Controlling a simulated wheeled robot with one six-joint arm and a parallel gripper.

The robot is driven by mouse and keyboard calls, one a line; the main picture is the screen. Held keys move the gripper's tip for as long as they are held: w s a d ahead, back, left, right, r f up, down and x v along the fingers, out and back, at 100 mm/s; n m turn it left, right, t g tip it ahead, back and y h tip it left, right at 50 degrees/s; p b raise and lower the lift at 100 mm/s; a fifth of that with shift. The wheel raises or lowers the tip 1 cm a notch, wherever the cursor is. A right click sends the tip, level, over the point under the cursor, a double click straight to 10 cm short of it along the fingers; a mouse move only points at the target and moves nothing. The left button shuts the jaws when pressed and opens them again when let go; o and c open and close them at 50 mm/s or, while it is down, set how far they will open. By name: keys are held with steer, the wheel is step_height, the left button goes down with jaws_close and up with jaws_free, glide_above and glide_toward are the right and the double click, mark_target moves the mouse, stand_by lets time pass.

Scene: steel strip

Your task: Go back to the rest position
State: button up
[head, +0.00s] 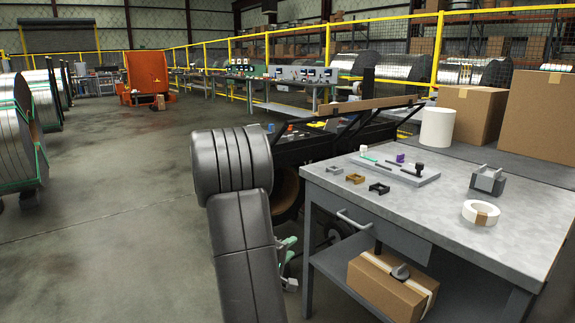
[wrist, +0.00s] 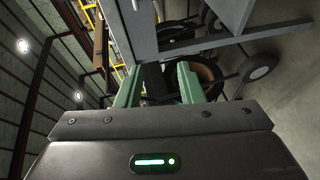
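My gripper (head: 288,262) hangs low in the head view, just left of the grey workbench (head: 455,208) and below its top. It is partly hidden by my own arm. In the wrist view, the two green fingers of my gripper (wrist: 158,84) stand apart with nothing held between them. Behind them are dark machinery and a wheel, apart from the fingers as far as I can tell.
The workbench carries a grey board (head: 405,172) with small parts, several brackets, a tape roll (head: 481,213) and a white cylinder (head: 437,128). A cardboard box (head: 380,290) lies on its lower shelf. Steel coils (head: 22,135) stand at far left. The floor (head: 110,200) between is clear.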

steer(key=p+v, duration=0.3)
steer(key=v, duration=1)
steer(key=shift+a, duration=0.2)
steer(key=shift+s+r, duration=0.1)
